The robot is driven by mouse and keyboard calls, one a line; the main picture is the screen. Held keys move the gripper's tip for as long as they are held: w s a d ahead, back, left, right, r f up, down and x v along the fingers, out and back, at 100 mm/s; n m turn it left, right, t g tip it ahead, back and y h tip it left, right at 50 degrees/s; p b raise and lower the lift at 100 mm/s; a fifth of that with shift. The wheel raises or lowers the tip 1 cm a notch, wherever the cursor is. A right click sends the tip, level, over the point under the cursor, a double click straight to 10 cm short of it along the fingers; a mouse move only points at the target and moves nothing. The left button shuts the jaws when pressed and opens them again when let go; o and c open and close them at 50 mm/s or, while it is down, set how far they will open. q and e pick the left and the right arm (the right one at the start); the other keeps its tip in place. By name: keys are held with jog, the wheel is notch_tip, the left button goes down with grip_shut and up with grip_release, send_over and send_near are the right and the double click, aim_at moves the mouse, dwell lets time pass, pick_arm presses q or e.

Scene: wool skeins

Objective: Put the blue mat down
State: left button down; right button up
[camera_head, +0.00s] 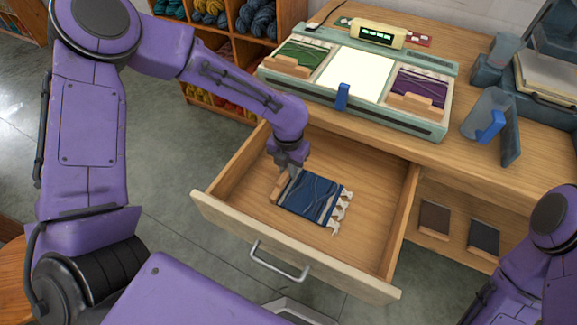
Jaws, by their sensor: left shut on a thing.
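The blue mat (312,196) is a small dark blue woven piece with a wooden bar at its left end and pale tassels at its right end. It is inside the open wooden drawer (368,262), over the drawer's bottom. My left gripper (281,178) reaches down into the drawer and is shut on the mat's bar end. I cannot tell whether the mat touches the drawer bottom. My right arm shows at the lower right, but its gripper is out of view.
On the desk (390,140) above stands a pale green tray (436,128) with a green mat (300,55), a lit white panel (356,73) and a purple mat (420,88). A grey stand (487,112) is to its right. Wool shelves (238,50) are behind. The drawer's right part is clear.

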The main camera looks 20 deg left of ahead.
pick_arm(q)
jog(key=c, duration=1.1)
grip_release()
jog(key=shift+f, duration=0.1)
jog(key=shift+o, duration=0.2)
notch_tip(320, 180, up, 12)
jog(key=p, duration=0.2)
